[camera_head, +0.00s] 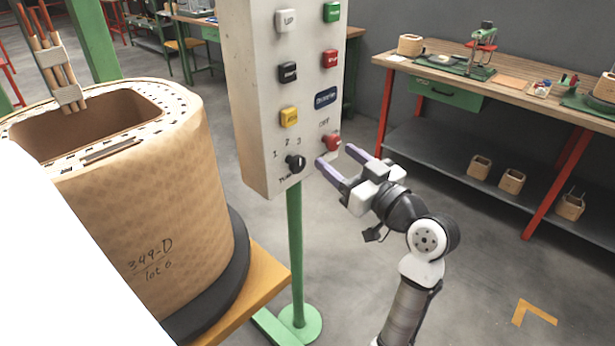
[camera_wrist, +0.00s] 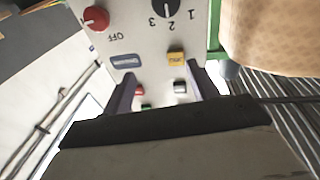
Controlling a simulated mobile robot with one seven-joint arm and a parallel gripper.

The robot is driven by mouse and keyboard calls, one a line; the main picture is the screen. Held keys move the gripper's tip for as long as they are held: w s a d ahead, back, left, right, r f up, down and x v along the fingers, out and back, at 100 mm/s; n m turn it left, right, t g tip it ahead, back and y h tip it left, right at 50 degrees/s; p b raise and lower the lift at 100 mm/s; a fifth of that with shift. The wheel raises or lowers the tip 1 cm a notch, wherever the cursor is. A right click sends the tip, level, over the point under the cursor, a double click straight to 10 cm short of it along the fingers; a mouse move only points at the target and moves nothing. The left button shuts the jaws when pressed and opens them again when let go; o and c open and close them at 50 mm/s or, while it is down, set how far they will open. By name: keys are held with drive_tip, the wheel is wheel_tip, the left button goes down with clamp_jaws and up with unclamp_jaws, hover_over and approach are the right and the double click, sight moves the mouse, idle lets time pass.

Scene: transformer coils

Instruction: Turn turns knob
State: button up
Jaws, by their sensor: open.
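The turns knob (camera_head: 295,163) is a black rotary knob low on the front of a pale control box (camera_head: 262,100). The digits 1, 2 and 3 are printed around it, with a small label below. In the wrist view the box appears upside down and the knob (camera_wrist: 167,8) is cut by the top edge. My gripper (camera_head: 335,155) is open and empty, its two purple fingers pointing toward the box. It is to the right of the knob and apart from it. The fingers (camera_wrist: 162,76) also show in the wrist view. The pointer's setting is unclear.
A red knob (camera_head: 332,142) marked OFF sits beside the turns knob, close to my fingers. Several coloured buttons, including a yellow one (camera_head: 289,117), are above. A large paper-wrapped coil (camera_head: 165,190) stands left. A workbench (camera_head: 545,100) is at the back right.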

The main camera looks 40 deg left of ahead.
sight(301, 164)
drive_tip(key=s+d+f+n+g, duration=0.1)
drive_tip(key=d+f+g, duration=0.2)
drive_tip(key=d+f, duration=0.15)
drive_tip(key=shift+n+h, duration=0.3)
drive_tip(key=shift+h, duration=0.1)
drive_tip(key=a, duration=0.4)
drive_tip(key=a+p, duration=0.1)
drive_tip(key=a, duration=0.4)
drive_tip(key=w+a+p, duration=0.1)
drive_tip(key=a, duration=0.4)
drive_tip(key=shift+a+f, duration=0.2)
drive_tip(key=shift+f, duration=0.2)
drive_tip(key=shift+c, duration=0.3)
drive_tip(key=c, duration=0.9)
drive_tip(key=shift+m+p, duration=0.3)
drive_tip(key=shift+m, duration=0.1)
drive_tip(key=m+p, duration=0.2)
drive_tip(key=m, duration=0.2)
drive_tip(key=shift+w+r, duration=0.1)
drive_tip(key=shift+w, duration=0.05)
drive_tip(key=shift+m+p, duration=1.15)
drive_tip(key=shift+m, duration=0.95)
drive_tip(key=shift+f, duration=0.2)
